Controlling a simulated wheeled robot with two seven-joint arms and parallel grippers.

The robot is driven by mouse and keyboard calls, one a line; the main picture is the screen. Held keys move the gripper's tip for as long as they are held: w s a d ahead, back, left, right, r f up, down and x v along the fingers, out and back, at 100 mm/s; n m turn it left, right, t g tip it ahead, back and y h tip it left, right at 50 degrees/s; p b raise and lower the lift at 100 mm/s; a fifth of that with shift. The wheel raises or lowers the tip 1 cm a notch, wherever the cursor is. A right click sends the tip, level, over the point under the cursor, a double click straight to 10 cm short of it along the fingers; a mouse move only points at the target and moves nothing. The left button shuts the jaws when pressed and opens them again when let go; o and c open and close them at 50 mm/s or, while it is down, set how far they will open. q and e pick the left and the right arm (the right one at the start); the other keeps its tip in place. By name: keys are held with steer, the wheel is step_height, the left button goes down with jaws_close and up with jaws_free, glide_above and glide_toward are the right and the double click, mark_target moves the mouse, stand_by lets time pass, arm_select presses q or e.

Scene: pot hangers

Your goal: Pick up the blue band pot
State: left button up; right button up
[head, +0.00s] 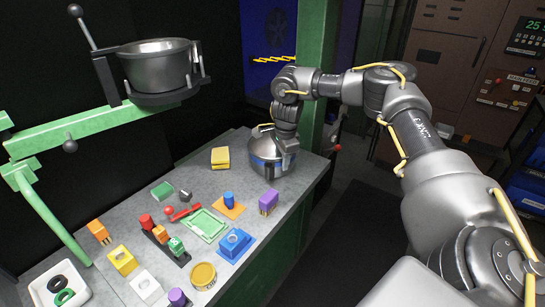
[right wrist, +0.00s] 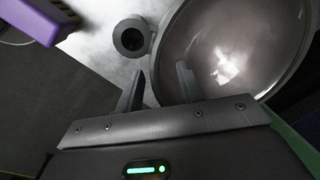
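The blue band pot (head: 262,148), silver with a blue stripe around its side, stands at the right end of the grey workbench. In the right wrist view its round shiny top (right wrist: 240,45) fills the upper right, and a dark round knob (right wrist: 133,38) shows beside its rim. My right gripper (head: 286,165) points down at the pot's right side and hides part of it. In the wrist view its two fingers (right wrist: 160,88) are apart, with the pot's rim showing between them; I cannot tell whether either touches it. My left gripper is out of view.
A second pot (head: 158,68) sits in a holder on the green frame at upper left. A yellow block (head: 220,157) and a purple block (head: 268,201) stand near the blue band pot. Several coloured parts crowd the bench's left. A green post (head: 314,90) rises behind my right arm.

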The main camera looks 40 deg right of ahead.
steer(key=shift+w+f, duration=0.1)
steer(key=shift+f, duration=0.6)
jaws_close()
steer(key=shift+r, duration=0.1)
stand_by(0.8)
